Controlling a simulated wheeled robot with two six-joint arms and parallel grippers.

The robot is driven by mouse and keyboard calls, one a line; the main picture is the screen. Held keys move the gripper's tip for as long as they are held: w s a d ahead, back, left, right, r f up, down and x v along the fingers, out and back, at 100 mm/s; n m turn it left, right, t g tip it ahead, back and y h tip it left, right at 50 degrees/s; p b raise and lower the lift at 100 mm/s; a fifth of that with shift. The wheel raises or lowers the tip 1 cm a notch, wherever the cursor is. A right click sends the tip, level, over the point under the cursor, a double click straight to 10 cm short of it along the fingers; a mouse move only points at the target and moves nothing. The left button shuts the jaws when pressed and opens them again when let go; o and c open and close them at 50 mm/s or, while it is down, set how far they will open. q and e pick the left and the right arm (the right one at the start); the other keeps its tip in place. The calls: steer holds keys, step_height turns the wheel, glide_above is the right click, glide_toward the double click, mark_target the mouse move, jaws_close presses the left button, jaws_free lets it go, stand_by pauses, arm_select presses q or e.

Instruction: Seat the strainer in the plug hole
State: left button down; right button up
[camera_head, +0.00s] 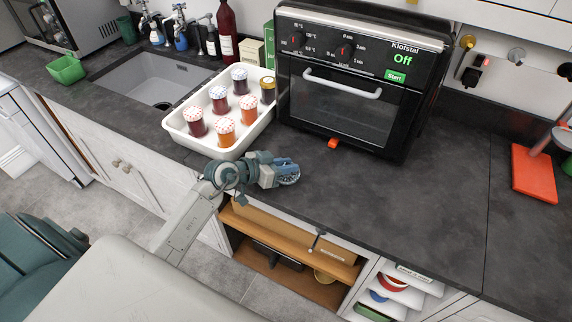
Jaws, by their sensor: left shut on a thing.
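My left gripper (284,168) is over the dark worktop in front of the oven. It is shut on a small, round, greyish thing at its fingertips, which looks like the strainer (290,179); the fingers hide part of it. The sink (178,75) is a grey basin set in the worktop at the upper left. The dark round plug hole (163,105) shows at the near part of its floor, uncovered. The gripper is well to the right of the sink and apart from it. My right gripper is not in view.
A white tray (238,149) with several jars stands between the sink and my gripper. A black oven (335,115) stands behind the gripper. Bottles and taps (179,25) line the sink's back. A green container (66,70) is left of the sink.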

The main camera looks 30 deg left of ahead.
arm_select(q)
steer(key=c, duration=1.3)
jaws_free()
steer(key=shift+f, duration=0.1)
steer(key=shift+o, duration=0.2)
